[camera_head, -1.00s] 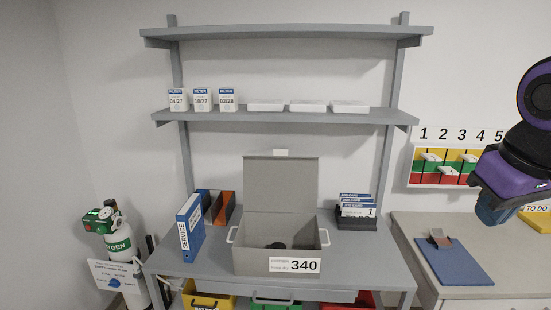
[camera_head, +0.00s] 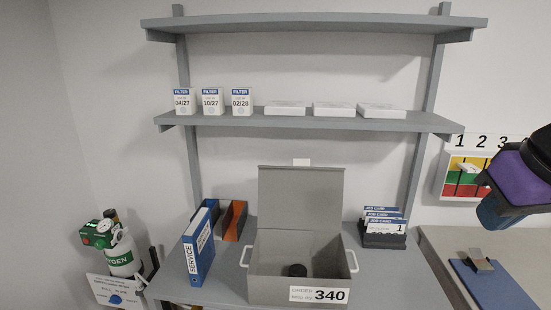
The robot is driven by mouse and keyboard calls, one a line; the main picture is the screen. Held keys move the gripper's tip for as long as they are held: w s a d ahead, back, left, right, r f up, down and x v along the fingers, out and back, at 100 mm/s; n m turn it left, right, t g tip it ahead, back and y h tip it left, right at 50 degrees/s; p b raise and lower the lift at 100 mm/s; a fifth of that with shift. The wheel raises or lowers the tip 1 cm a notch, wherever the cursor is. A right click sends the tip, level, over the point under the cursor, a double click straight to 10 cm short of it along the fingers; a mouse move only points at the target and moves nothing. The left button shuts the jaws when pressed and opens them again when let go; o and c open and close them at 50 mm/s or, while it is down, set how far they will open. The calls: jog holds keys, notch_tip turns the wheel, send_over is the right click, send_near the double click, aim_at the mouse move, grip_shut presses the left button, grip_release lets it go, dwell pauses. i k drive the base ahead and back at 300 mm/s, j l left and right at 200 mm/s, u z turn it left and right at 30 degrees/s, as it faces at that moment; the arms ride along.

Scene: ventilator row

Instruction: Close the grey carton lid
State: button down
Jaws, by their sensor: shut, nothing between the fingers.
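The grey carton (camera_head: 272,286) stands on the grey bench, with a label reading 340 on its front and a white handle on each side. Its grey lid (camera_head: 300,199) is open and stands upright at the back, with a small white tab at its top edge. A dark round object (camera_head: 297,270) lies inside the carton. Part of my arm, purple and black, shows at the right edge, well right of the carton and apart from it. My gripper's fingers are not in the picture.
A blue service binder (camera_head: 199,247) stands left of the carton. A job card holder (camera_head: 384,236) stands to its right. Filter boxes (camera_head: 212,102) and flat white boxes (camera_head: 333,109) sit on the shelf above. A green-topped oxygen cylinder (camera_head: 120,258) is at the left.

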aim_at(301, 195)
jog(key=i+j+u, duration=0.2)
jog(key=i, duration=0.45)
jog(key=k+j+u, duration=0.1)
jog(key=j+u, duration=0.15)
jog(key=j, duration=0.25)
jog(key=j+u, duration=0.3)
jog(key=j, duration=0.25)
jog(key=k, duration=0.05)
